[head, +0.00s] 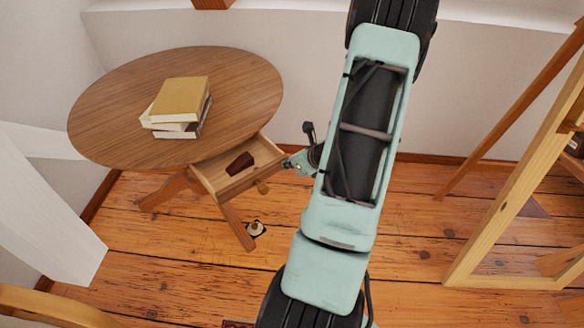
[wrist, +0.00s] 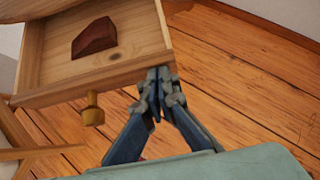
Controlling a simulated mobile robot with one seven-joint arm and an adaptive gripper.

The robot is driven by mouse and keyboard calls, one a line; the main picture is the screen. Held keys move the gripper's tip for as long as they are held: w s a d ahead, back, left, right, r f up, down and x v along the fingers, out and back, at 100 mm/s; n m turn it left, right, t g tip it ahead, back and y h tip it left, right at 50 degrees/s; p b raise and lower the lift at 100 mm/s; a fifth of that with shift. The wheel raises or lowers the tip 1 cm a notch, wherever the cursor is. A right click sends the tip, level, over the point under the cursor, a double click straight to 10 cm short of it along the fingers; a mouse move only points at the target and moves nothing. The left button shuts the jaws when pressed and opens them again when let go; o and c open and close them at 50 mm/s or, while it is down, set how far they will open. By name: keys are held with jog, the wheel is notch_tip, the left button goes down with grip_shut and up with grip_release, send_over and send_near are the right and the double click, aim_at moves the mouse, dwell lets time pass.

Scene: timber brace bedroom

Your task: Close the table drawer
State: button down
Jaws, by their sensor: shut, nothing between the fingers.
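The round wooden table (head: 240,90) stands at the left in the head view. Its drawer (head: 211,176) is pulled out below the tabletop, and a dark red-brown block (head: 240,163) lies inside. The drawer (wrist: 52,70) fills the upper left of the wrist view, with the block (wrist: 94,38) in it and a round wooden knob (wrist: 93,110) on its front. My gripper (wrist: 158,76) is shut and empty, its tips at the right corner of the drawer front; I cannot tell whether they touch it. In the head view my gripper (head: 288,163) is right of the drawer.
Several stacked books (head: 180,100) lie on the tabletop. A small pale object (head: 255,228) is on the floor near a table leg. A wooden frame (head: 510,200) stands at the right. The plank floor (head: 420,230) between is mostly clear.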

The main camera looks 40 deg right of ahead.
aim_at(262, 149)
jog(key=w, duration=1)
jog(key=w+d+b, duration=0.1)
jog(key=w, duration=0.3)
jog(key=shift+w, duration=0.4)
jog(key=shift+s, duration=0.1)
